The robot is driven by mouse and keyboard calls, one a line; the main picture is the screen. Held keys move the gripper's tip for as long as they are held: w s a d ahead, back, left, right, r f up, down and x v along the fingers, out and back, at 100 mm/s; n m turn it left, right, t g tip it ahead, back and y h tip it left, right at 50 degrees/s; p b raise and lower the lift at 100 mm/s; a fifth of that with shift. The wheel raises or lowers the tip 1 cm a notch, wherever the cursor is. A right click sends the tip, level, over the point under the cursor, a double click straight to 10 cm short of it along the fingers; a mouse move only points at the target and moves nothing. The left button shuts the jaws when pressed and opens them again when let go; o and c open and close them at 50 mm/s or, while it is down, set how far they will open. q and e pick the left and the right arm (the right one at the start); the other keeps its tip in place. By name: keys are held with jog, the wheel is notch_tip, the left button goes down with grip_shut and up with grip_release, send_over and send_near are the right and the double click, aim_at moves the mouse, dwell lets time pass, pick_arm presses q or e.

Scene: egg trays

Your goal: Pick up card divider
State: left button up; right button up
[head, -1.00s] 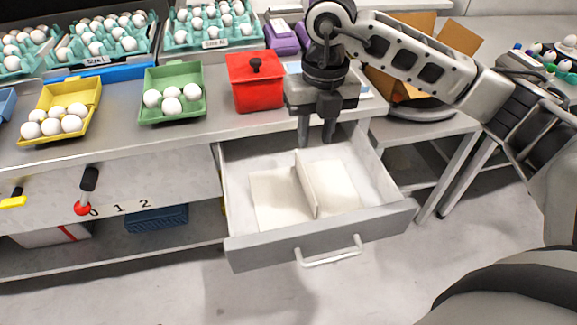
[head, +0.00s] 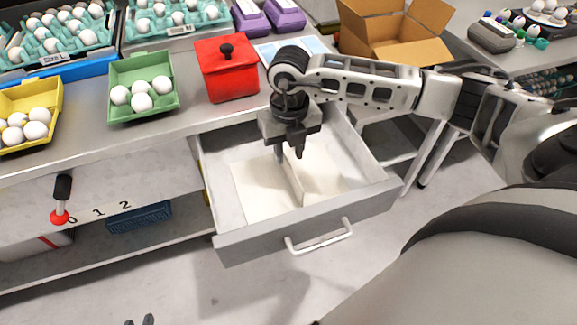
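The card divider (head: 291,182) is a thin cream card standing upright across the middle of the open drawer (head: 222,217). Flat cream card lies on the drawer floor on both sides of it. My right gripper (head: 290,155) points down into the drawer at the divider's far end. Its two dark fingers are apart, one on each side of the divider's line. I cannot tell whether they touch it, and the gripper hides the far end. Only the fingertips of my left gripper (head: 139,321) show at the bottom edge, apart and empty, away from the drawer.
A red lidded box (head: 230,75) stands on the counter behind the drawer. Green (head: 118,76) and yellow (head: 52,105) egg trays stand to its left. An open cardboard box (head: 397,38) is at the back right. The floor before the drawer is clear.

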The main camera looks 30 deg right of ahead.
aim_at(288, 170)
jog(key=shift+f, duration=1.8)
grip_shut()
jog(key=shift+r, duration=0.1)
